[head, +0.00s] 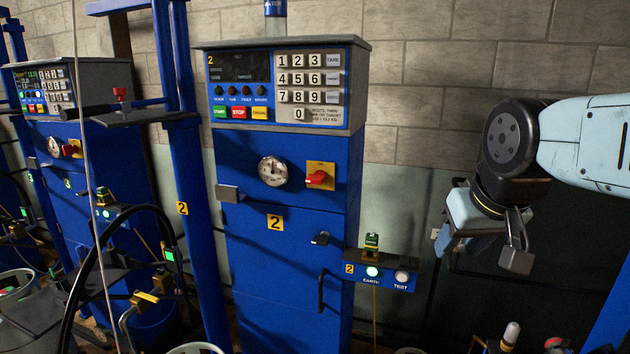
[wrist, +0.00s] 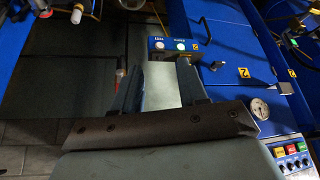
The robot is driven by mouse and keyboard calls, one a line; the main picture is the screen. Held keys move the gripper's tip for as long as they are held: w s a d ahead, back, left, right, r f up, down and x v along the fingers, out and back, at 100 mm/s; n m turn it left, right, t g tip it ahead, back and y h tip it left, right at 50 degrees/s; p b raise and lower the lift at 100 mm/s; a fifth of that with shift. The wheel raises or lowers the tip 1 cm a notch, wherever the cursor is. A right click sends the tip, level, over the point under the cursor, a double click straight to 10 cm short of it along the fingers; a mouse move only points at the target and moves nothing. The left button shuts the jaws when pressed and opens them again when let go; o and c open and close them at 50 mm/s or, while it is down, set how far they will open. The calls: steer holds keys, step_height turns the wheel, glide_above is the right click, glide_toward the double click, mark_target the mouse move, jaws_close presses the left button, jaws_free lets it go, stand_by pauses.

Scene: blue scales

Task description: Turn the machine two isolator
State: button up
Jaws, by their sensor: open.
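The machine two isolator (head: 320,176) is a red rotary handle on a yellow plate, on the front of the blue machine two cabinet (head: 260,262). Its handle lies roughly crosswise, near horizontal. My gripper (head: 482,248) is open and empty, well to the right of the isolator and lower than it, touching nothing. In the wrist view my gripper (wrist: 160,75) covers the middle. The isolator does not show there; the dial gauge (wrist: 260,108) of machine two does.
Machine two's dark display (head: 240,67) and keypad sit above; a round dial (head: 272,171) is left of the isolator. An earth/test box (head: 385,272) juts from the cabinet's lower right. A blue post (head: 180,150) stands at left.

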steer(key=w+a+f+n+g+h, duration=0.1)
steer(key=w+f+n+g+h, duration=0.2)
steer(key=w+n, duration=0.85)
steer(key=n+t+h, duration=0.9)
steer(key=n+t, duration=0.2)
steer(key=n, duration=2.3)
glide_toward(312, 182)
steer(key=x, duration=1.1)
steer(key=shift+w, duration=0.15)
steer(key=shift+c, duration=0.2)
